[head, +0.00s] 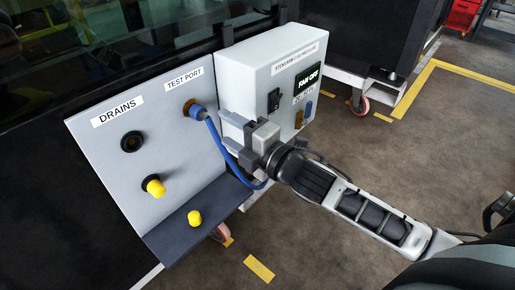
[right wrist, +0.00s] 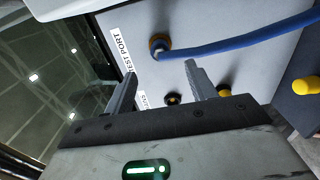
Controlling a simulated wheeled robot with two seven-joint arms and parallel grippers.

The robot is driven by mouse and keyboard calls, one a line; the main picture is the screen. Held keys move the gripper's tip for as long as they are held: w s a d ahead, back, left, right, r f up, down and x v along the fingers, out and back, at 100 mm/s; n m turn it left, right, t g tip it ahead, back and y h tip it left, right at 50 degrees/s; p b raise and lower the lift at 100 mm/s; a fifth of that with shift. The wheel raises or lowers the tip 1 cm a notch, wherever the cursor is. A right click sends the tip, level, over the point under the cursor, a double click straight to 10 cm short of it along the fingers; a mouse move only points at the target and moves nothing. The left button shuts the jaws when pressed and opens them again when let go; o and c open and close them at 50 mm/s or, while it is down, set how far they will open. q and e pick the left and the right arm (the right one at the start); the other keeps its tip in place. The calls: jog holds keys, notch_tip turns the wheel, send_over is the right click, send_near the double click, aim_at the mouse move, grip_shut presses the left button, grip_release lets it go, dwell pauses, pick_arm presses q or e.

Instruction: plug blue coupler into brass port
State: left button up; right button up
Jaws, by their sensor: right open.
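The blue coupler (head: 199,113) is at the brass port (head: 187,107) under the TEST PORT label, its end inside or against the brass ring; how deep it sits I cannot tell. The right wrist view also shows the brass port (right wrist: 156,41) with the blue coupler (right wrist: 163,53) at it. A blue hose (head: 217,140) runs from the coupler down behind my right gripper (head: 226,130). That gripper is open and empty, right of the coupler in the head view. In the right wrist view its fingers point toward the panel, apart from the coupler. My left gripper is not in view.
The grey panel (head: 150,120) has a dark DRAINS port (head: 131,142) and a yellow cap (head: 154,186); another yellow cap (head: 194,217) is on the dark ledge. A white control box (head: 262,62) with switches stands close beside my right gripper. Open floor lies at lower right.

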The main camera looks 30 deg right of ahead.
jog(key=b+v, duration=0.1)
jog(key=v, duration=0.6)
jog(key=shift+s, duration=0.3)
jog(key=shift+d+r, duration=0.1)
jog(key=o, duration=1)
jog(key=shift+c, duration=0.2)
jog(key=v, duration=0.9)
